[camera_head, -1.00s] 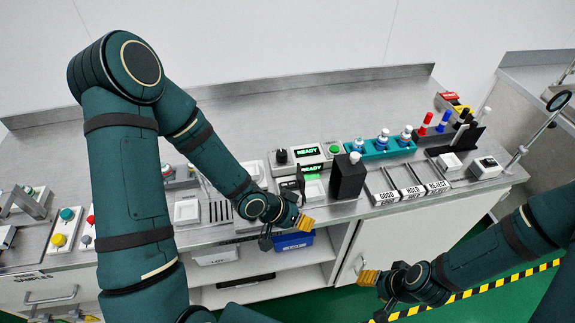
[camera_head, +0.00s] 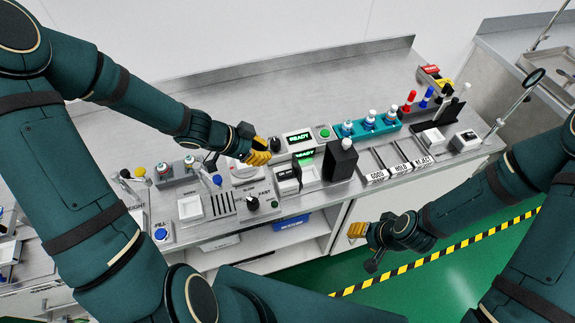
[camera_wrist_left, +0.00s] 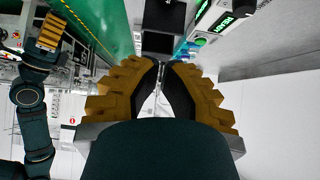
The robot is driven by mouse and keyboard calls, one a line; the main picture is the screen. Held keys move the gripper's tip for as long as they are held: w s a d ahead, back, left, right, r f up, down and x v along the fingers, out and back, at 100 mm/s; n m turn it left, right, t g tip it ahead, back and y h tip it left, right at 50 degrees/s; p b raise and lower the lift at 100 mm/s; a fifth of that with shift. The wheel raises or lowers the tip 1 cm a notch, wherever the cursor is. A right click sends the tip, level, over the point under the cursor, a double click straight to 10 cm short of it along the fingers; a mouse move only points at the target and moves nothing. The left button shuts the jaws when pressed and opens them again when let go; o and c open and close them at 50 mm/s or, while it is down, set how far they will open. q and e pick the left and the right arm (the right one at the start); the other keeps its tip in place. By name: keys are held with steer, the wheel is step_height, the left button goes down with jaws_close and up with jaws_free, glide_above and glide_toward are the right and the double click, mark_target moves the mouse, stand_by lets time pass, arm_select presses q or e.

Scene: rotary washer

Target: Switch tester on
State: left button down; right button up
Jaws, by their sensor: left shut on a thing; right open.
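A unit with a lit green READY display (camera_head: 299,137) stands at the back of the bench, with a black knob (camera_head: 275,144) on its left. A second green READY display (camera_head: 304,156) is just in front. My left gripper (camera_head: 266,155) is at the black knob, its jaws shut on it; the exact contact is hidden. In the left wrist view the yellow fingers (camera_wrist_left: 160,66) meet closely at their tips, and a READY display (camera_wrist_left: 226,21) shows at upper right. My right gripper (camera_head: 356,233) is open and empty in front of the bench.
A tall black box (camera_head: 341,163) stands right of the front display. A black rocker switch (camera_head: 288,176) lies before it. A green button (camera_head: 324,132) and a teal holder with bottles (camera_head: 368,129) are farther right. The bench behind the units is clear.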

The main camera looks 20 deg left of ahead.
arm_select(q)
steer(key=shift+d+f, duration=0.1)
glide_toward(296, 171)
steer(key=d, duration=0.1)
steer(key=w+d+r, duration=0.1)
steer(key=shift+w+d, duration=0.2)
steer(key=shift+d, duration=0.05)
steer(key=f, duration=0.1)
steer(key=d+f+b, duration=0.1)
steer(key=f, duration=0.1)
steer(key=w+f+b, duration=0.1)
steer(key=shift+w+d+f, duration=0.1)
steer(key=shift+d+f, duration=0.2)
steer(key=shift+d, duration=0.05)
steer(key=shift+a+f+b, duration=0.1)
steer(key=shift+f+b, duration=0.25)
steer(key=shift+f, duration=0.3)
